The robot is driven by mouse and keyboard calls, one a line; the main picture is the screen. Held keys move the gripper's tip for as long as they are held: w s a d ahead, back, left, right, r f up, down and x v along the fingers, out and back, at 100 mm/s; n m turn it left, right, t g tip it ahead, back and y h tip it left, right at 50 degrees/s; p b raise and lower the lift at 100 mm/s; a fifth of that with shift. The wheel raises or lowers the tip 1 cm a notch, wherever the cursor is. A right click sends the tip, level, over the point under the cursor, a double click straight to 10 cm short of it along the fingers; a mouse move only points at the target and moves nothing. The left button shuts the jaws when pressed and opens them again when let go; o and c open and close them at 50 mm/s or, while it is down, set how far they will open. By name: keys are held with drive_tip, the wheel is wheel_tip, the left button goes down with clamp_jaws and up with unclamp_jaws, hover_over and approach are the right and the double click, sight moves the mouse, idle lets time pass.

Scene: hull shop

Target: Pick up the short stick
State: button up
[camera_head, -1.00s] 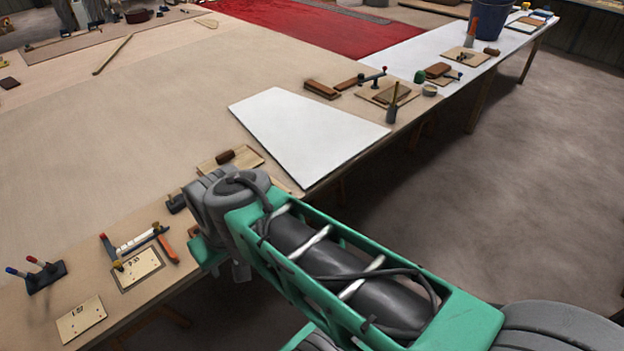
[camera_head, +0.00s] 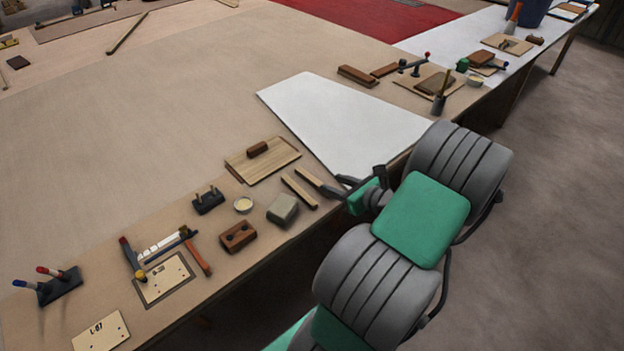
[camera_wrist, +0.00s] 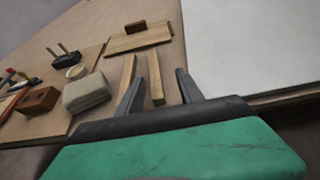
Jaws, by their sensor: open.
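Two narrow pale wooden sticks lie side by side on the near strip of the bench. The left stick (camera_head: 299,192) also shows in the wrist view (camera_wrist: 127,76). The right stick (camera_head: 309,177) also shows in the wrist view (camera_wrist: 154,74). My gripper (camera_head: 335,186) is at the bench edge, at the near end of the right stick, and hides part of that end. In the wrist view my gripper (camera_wrist: 160,77) is open, with the right stick between its fingers in the picture and the left stick outside the left finger. I cannot tell which stick is shorter.
A grey-green block (camera_head: 283,209), a brown block with holes (camera_head: 238,237) and a small round dish (camera_head: 243,204) lie left of the sticks. A wooden board (camera_head: 263,160) with a brown block lies behind. A white panel (camera_head: 345,115) lies beyond my gripper.

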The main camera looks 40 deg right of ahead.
sight(315, 181)
drive_tip(key=shift+y, duration=0.3)
drive_tip(key=x, duration=0.4)
drive_tip(key=a+x, duration=0.1)
drive_tip(key=x, duration=0.2)
drive_tip(key=shift+f, duration=0.1)
drive_tip(key=shift+c, duration=0.4)
drive_tip(key=shift+s, duration=0.1)
clamp_jaws()
